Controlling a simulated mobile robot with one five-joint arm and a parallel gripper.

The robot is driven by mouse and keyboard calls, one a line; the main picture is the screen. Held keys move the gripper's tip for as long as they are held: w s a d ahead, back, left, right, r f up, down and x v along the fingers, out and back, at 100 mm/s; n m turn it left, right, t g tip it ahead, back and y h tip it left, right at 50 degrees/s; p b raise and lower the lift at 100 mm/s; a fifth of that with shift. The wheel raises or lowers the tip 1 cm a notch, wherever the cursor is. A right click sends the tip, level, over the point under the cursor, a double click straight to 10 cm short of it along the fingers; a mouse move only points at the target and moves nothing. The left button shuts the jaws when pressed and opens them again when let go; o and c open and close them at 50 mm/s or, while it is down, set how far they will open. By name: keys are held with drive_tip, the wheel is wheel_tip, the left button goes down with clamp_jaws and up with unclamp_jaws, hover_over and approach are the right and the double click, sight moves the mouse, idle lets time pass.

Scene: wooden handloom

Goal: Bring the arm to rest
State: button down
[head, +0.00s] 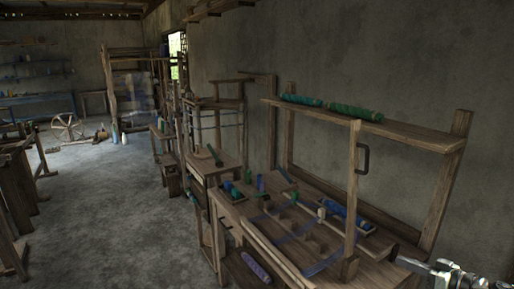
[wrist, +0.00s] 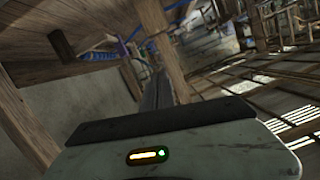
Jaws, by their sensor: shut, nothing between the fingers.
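My gripper (head: 412,265) shows at the lower right of the head view, beside the right front of the wooden handloom (head: 354,190). In the wrist view its dark fingers (wrist: 156,88) are together, with nothing held between them. The pale grey wrist housing fills the bottom of that view. The wrist view looks in tilted at wooden beams and posts close by. I cannot tell whether the fingers touch any wood.
Green and blue spools (head: 330,107) lie on the loom's top shelf. Several coloured spools and a purple spool (head: 256,267) lie lower on it. A spinning wheel (head: 68,128) stands far left. The concrete floor (head: 110,200) left of the loom is open.

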drive_tip(key=w+a+f+n+g+y+p, duration=0.1)
drive_tip(key=w+a+n+g, duration=0.15)
drive_tip(key=a, duration=0.75)
drive_tip(key=w+a+f+n+g+y+p, duration=0.1)
drive_tip(key=w+a+g, duration=0.15)
drive_tip(key=a, duration=0.65)
drive_tip(key=w+a+f+n+g+p, duration=0.1)
drive_tip(key=a+n+g+p, duration=0.15)
drive_tip(key=a, duration=0.75)
drive_tip(key=s+a+f+m+g+h+p, duration=0.1)
drive_tip(key=s+a+f+m+g+h, duration=0.2)
drive_tip(key=s+a+f+g+h, duration=0.4)
drive_tip(key=d+f+m+t+h, duration=0.2)
drive_tip(key=d+f+m+h, duration=0.1)
drive_tip(key=d+m, duration=0.4)
drive_tip(key=shift+w+d+m+h, duration=0.35)
drive_tip(key=shift+d+m+h, duration=0.05)
drive_tip(key=shift+d, duration=0.05)
